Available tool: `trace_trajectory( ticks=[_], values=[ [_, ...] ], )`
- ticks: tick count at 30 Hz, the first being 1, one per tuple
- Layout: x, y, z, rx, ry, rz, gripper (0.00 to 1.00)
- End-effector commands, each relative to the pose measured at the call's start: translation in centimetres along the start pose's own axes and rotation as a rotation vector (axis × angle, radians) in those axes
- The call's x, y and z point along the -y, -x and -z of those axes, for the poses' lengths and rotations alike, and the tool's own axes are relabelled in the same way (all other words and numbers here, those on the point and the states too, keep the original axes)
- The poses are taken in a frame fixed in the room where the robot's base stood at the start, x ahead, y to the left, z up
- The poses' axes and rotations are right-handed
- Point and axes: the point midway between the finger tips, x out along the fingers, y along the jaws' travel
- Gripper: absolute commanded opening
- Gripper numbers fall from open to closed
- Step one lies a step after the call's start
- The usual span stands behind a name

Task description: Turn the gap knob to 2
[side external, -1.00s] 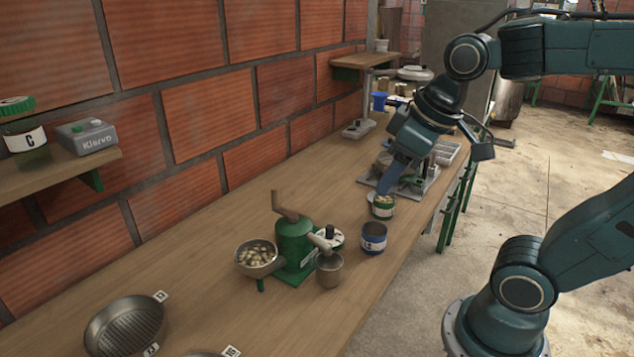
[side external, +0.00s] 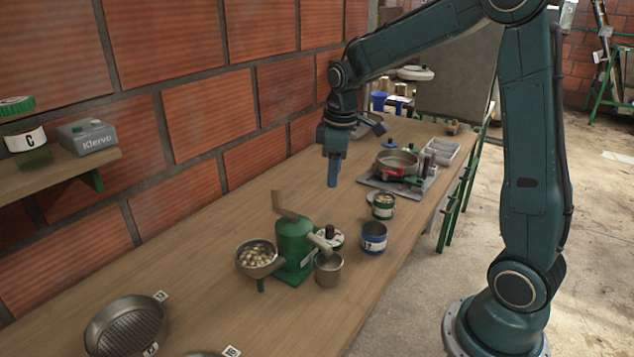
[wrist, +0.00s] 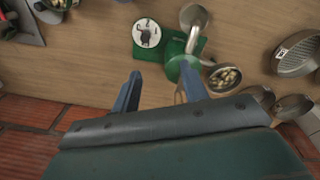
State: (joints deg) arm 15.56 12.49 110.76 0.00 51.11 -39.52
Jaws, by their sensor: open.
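The green pulper (side external: 294,245) stands on the bench with its crank handle up; it also shows in the wrist view (wrist: 174,66). On its right side is the gap knob (side external: 329,232), a black knob on a white dial. In the wrist view the gap knob (wrist: 147,37) shows near the top, with digits around it too small to read surely; its setting I cannot tell. My gripper (side external: 333,184) hangs pointing down above the bench, behind the pulper and apart from it. In the wrist view my gripper (wrist: 156,88) has its fingers apart with nothing between them.
A bowl of beans (side external: 257,258) and a metal cup (side external: 329,269) adjoin the pulper. A blue can (side external: 373,237) and a green can (side external: 383,205) stand to its right. A pan (side external: 397,161) sits on a stove farther back. The bench between wall and pulper is clear.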

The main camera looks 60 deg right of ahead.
Motion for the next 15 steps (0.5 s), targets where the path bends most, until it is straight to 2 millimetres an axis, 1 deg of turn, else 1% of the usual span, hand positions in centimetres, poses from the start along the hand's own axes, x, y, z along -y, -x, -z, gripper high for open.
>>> trace_trajectory(
  ticks=[1, 3, 7, 12, 15],
  values=[
    [-0.9, -1.2, 0.2, 0.016, 0.013, 0.012, 0.44],
    [-1.9, -2.5, 0.5, 0.031, 0.034, 0.025, 0.44],
    [-3.4, -4.8, 0.8, 0.055, 0.070, 0.047, 0.44],
    [-4.5, -6.5, 1.0, 0.070, 0.098, 0.063, 0.44],
    [-4.8, -6.8, 1.0, 0.072, 0.105, 0.066, 0.44]
  ],
)
